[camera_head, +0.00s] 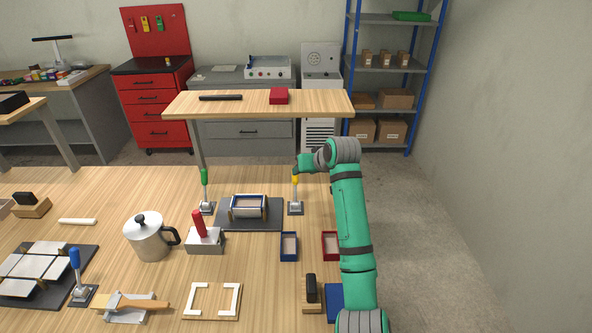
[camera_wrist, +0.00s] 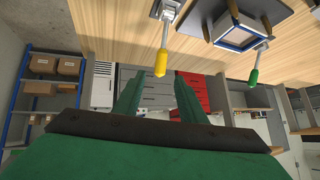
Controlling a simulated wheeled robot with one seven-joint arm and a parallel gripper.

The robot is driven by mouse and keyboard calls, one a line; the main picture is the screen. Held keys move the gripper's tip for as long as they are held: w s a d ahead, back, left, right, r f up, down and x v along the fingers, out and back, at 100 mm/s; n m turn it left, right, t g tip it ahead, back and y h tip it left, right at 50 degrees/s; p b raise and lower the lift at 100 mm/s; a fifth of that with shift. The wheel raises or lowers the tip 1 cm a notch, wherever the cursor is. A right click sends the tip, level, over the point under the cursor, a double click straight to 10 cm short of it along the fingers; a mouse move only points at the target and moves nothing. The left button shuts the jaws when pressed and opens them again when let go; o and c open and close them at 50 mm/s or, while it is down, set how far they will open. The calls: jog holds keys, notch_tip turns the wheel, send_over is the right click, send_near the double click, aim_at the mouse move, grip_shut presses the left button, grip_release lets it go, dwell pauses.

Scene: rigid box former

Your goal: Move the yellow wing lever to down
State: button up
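The yellow wing lever (camera_head: 295,182) stands about upright on a small grey base, right of the dark plate with the box former (camera_head: 248,207). In the wrist view the yellow handle (camera_wrist: 161,62) hangs from the top of the picture, its tip just beyond the gap between my fingers. My gripper (camera_wrist: 157,82) is open, with two green fingers apart and nothing between them. In the head view my gripper (camera_head: 301,165) is close to the top of the yellow handle. I cannot tell whether they touch.
A green lever (camera_head: 204,180) stands left of the former, and a red-handled block (camera_head: 203,233) sits nearer. A blue tray (camera_head: 289,247) and a red tray (camera_head: 330,245) lie in front of the yellow lever. A steel pot (camera_head: 148,238) is at left.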

aim_at(295, 186)
jog(key=x, duration=1)
jog(key=shift+a+f, duration=0.15)
jog(key=shift+f, duration=0.05)
grip_shut()
